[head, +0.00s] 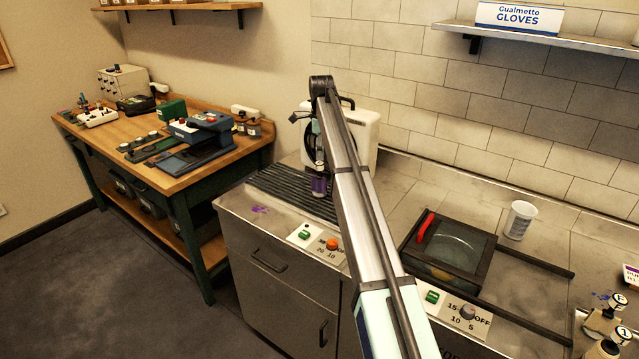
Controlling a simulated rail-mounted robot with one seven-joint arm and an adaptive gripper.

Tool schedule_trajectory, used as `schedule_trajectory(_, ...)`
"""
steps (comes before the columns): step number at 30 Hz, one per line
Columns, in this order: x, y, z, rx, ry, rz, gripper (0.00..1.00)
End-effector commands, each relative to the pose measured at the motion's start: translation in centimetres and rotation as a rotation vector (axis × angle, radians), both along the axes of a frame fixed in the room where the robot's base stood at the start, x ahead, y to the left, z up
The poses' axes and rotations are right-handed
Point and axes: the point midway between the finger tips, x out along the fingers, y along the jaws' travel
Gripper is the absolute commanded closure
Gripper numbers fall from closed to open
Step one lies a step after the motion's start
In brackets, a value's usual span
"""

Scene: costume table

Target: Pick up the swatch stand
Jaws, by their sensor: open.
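I cannot pick out a swatch stand with certainty. A small upright item with coloured parts (83,101) stands at the far left end of the wooden workbench, too small to identify. My gripper (318,172) hangs from the far end of my arm, over the ridged dark drain area (280,190) of the steel counter. It is small and partly hidden by my arm, and I see nothing held in it. A purple-looking jar or cylinder (319,187) shows just below it; I cannot tell whether they touch.
The wooden workbench (205,176) carries a blue press (205,130), a green box (171,109) and a white device (98,117). A white machine (358,138) stands behind my arm. A dark framed screen (450,248), white cup (519,220) and bottles (605,318) occupy the counter's right.

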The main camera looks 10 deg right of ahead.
Motion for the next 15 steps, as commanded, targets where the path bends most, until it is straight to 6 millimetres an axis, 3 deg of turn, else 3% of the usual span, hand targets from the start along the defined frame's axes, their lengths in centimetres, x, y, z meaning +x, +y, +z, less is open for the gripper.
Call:
schedule_trajectory(11,-0.2,0.1,-2.1,0.0,0.001,0.0,0.36)
schedule_trajectory(15,-0.5,0.3,-3.8,-0.001,0.001,0.0,0.36)
